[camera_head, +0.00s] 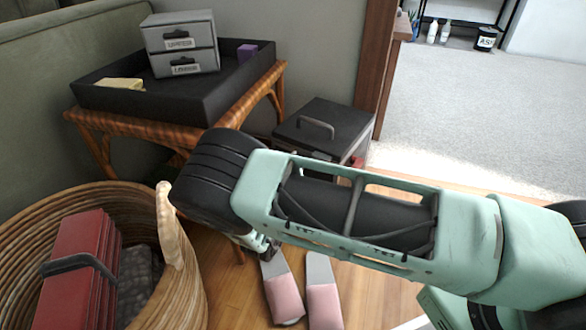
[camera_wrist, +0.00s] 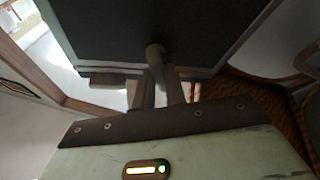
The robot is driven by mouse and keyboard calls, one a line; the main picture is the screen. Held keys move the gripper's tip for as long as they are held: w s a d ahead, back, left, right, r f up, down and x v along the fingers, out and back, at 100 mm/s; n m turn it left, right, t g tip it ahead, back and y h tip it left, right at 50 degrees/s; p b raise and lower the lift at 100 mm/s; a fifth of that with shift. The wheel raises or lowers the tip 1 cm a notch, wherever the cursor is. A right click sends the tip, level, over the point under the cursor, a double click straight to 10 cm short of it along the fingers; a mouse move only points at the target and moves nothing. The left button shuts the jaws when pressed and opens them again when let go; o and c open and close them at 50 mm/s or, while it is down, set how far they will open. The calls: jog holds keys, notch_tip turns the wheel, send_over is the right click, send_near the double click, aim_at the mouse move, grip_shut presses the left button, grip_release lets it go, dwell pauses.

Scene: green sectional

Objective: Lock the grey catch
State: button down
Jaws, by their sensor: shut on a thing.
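A black box (camera_head: 307,128) with a handle on its lid stands on the floor beside the rattan table. My arm hides the lower front of the box in the head view. In the wrist view its dark face (camera_wrist: 150,20) fills the top. My gripper (camera_wrist: 161,78) is at the lower edge of that face, its two fingers close together on a small rounded grey piece (camera_wrist: 155,54), which appears to be the grey catch. The fingers partly cover it, and I cannot tell its exact position. The head view does not show the fingertips.
A rattan table (camera_head: 150,131) holds a black tray (camera_head: 200,100) with grey drawers (camera_head: 180,44). A wicker basket (camera_head: 190,285) with red items stands front left. Slippers (camera_head: 283,298) lie on the floor below my arm. Open carpet (camera_head: 480,120) lies at the right.

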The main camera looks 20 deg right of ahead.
jog(key=shift+s+d+f+m+g+h, duration=0.1)
jog(key=shift+m+g+h, duration=0.3)
jog(key=shift+m, duration=0.7)
jog(key=shift+w+d+f+m+g+h, duration=0.15)
jog(key=shift+m+g+h, duration=0.25)
jog(key=shift+m, duration=0.7)
jog(key=shift+s+f+m+g+h, duration=0.15)
jog(key=shift+m+g+h, duration=0.25)
jog(key=shift+m, duration=0.7)
jog(key=shift+r+m, duration=0.1)
jog(key=shift+m, duration=0.2)
jog(key=c, duration=1.4)
grip_release()
jog(key=shift+c, duration=0.2)
jog(key=shift+a+r, duration=0.1)
jog(key=p+v, duration=0.3)
jog(key=v, duration=0.9)
jog(key=shift+p, duration=0.4)
